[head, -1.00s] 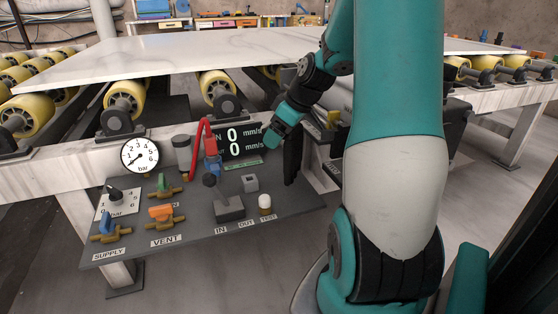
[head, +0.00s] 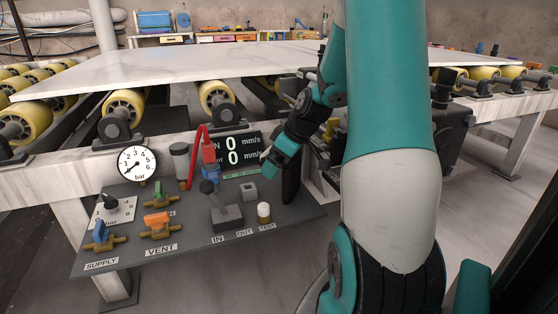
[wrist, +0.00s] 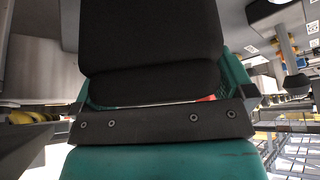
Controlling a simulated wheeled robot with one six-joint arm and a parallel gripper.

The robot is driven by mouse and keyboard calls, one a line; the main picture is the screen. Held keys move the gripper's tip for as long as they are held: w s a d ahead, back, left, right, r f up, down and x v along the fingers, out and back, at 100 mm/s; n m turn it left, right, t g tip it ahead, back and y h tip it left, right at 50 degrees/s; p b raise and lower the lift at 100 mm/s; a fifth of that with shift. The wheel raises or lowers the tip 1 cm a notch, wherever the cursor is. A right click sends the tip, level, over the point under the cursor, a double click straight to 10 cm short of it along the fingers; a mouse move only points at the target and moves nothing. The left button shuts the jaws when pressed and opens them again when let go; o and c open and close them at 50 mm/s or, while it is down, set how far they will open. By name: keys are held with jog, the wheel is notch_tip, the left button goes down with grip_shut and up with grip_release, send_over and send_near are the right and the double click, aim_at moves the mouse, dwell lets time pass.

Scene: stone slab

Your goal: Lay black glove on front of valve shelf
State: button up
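The valve shelf (head: 192,243) is a dark grey panel in the head view, carrying valves, a gauge and a display. My gripper (head: 270,164) is at the shelf's back right, in front of the display's right edge. It is small there, and its fingers cannot be made out. In the wrist view, a large black shape (wrist: 150,40) fills the upper middle, above a dark strip with screws and a teal body. I cannot tell whether it is the black glove or part of my gripper. I cannot make out the glove for certain in the head view.
The shelf holds a blue-handled valve (head: 101,233), an orange-handled valve (head: 158,222), a lever block (head: 226,216), a white-capped button (head: 264,212) and a red hooked part (head: 203,150). A dark upright piece (head: 290,184) stands at its right. The stone slab (head: 200,60) lies behind on yellow rollers.

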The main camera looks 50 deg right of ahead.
jog(key=shift+r, duration=0.1)
jog(key=shift+s+r, duration=0.1)
jog(key=shift+r, duration=0.3)
jog(key=p+v, duration=0.4)
jog(key=v, duration=0.7)
jog(key=w+a+r+n+g+y, duration=0.2)
jog(key=a+n+g+y, duration=0.1)
jog(key=a, duration=2.1)
jog(key=s+a+n+g, duration=0.1)
jog(key=s+a+g, duration=0.1)
jog(key=s+a, duration=1)
jog(key=a, duration=0.3)
jog(key=shift+s+r+g, duration=0.3)
jog(key=shift+s+r, duration=0.05)
jog(key=shift+r, duration=0.05)
